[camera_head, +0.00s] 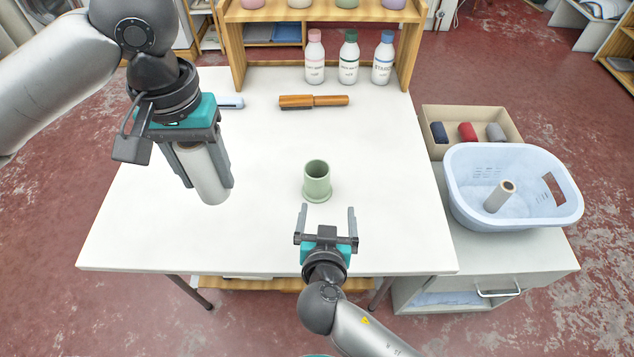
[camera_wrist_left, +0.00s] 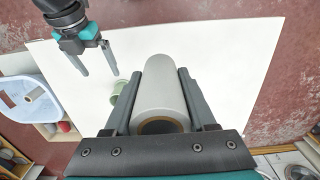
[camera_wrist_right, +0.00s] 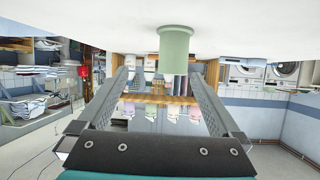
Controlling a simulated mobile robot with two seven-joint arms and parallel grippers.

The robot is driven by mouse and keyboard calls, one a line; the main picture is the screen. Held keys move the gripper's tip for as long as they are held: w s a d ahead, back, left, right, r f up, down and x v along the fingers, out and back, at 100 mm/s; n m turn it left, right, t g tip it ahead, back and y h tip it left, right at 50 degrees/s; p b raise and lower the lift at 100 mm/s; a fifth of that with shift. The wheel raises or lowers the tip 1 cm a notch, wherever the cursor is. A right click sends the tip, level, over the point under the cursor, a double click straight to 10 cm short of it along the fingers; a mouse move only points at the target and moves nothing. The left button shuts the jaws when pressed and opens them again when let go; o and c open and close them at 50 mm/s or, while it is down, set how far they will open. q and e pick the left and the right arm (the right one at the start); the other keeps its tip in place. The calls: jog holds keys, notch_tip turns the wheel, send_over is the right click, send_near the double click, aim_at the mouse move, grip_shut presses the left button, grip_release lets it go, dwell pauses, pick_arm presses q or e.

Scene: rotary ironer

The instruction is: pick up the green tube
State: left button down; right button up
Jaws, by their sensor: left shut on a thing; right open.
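The green tube (camera_head: 317,180) stands upright on the white table (camera_head: 262,225), on a wider flange at its base. My right gripper (camera_head: 326,210) is open and empty just in front of the tube, its fingers pointing toward it. In the right wrist view the tube (camera_wrist_right: 175,52) is beyond the fingertips, apart from them and a little right of the middle between them. My left gripper (camera_head: 207,170) is shut on a grey roll (camera_head: 205,176), held over the left part of the table.
Behind the tube lie a wooden-handled brush (camera_head: 314,101) and several bottles, including a green-capped one (camera_head: 348,60), before a wooden shelf. On the right stand a blue basket (camera_head: 460,205) with a roll inside and a cardboard box (camera_head: 430,120). The table around the tube is clear.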

aim_at(317, 185)
jog(key=a+n, duration=0.1)
jog(key=a, duration=0.1)
jog(key=shift+a+r+y, duration=0.15)
jog(key=shift+a+y, duration=0.25)
jog(key=x, duration=0.5)
jog(key=shift+w, duration=0.3)
jog(key=shift+d+x, duration=0.15)
jog(key=shift+x, duration=1.2)
jog(key=shift+d+x, duration=0.2)
jog(key=shift+x, duration=1.15)
jog(key=shift+r, duration=0.15)
jog(key=shift+c, duration=0.2)
jog(key=c, duration=1.4)
jog(key=shift+c, duration=0.2)
jog(key=shift+r, duration=0.15)
notch_tip(317, 185, up, 10)
